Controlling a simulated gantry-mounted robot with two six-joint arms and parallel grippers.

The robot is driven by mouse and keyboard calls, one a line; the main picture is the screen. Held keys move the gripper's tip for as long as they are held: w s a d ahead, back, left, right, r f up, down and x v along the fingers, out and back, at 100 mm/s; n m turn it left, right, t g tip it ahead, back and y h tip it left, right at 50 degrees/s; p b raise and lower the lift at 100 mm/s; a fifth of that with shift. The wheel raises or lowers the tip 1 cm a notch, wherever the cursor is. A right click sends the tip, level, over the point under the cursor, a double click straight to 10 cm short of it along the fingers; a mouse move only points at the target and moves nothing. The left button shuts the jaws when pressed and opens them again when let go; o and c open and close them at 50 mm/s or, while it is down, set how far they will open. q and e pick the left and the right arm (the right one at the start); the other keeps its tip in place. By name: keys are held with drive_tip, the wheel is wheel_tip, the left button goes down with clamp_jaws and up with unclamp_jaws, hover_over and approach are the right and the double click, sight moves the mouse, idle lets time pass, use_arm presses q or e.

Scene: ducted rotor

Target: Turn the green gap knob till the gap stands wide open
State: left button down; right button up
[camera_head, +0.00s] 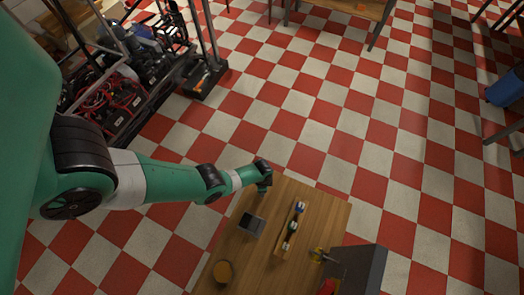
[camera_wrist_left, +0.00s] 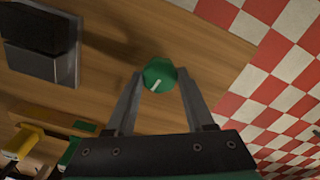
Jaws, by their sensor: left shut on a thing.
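The green gap knob (camera_wrist_left: 160,72) shows in the left wrist view over the wooden table. A white pointer mark on it points down and slightly left in that view. My left gripper (camera_wrist_left: 160,80) has one finger on each side of the knob and is shut on it. In the head view my left gripper (camera_head: 264,188) is at the table's far left corner, and the knob is hidden there. I cannot make out the gap itself. My right gripper is not in view.
The wooden table (camera_head: 325,205) also carries a grey box (camera_head: 251,224), which shows in the left wrist view (camera_wrist_left: 62,66) too. A wooden strip (camera_head: 283,248) with coloured pieces, an orange round thing (camera_head: 223,272) and a dark grey block (camera_head: 362,268) are nearer. Checkered floor lies beyond.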

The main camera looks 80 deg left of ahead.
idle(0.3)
use_arm(q)
drive_tip(key=shift+c, duration=1.3)
unclamp_jaws()
